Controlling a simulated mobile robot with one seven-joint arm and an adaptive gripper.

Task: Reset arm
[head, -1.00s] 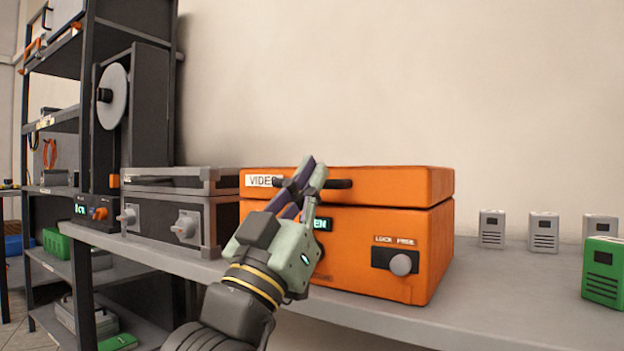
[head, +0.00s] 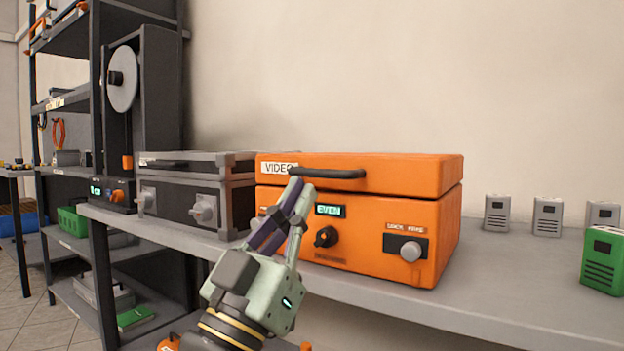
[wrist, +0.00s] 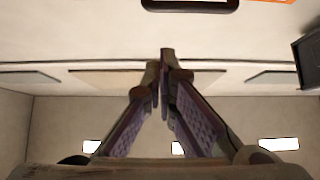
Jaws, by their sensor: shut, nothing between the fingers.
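My gripper (head: 298,190) is in front of the orange case, at the bottom middle of the head view. Its fingers point up and are closed together with nothing between them. In the wrist view the fingertips (wrist: 160,62) meet in the middle, with wall and ceiling behind them. The orange case (head: 400,178) stands on the grey bench, lid down. My gripper hides part of the case's left front.
A grey case (head: 165,206) stands left of the orange one. Several grey battery-like blocks (head: 547,216) and a green one (head: 603,262) stand at the bench's right.

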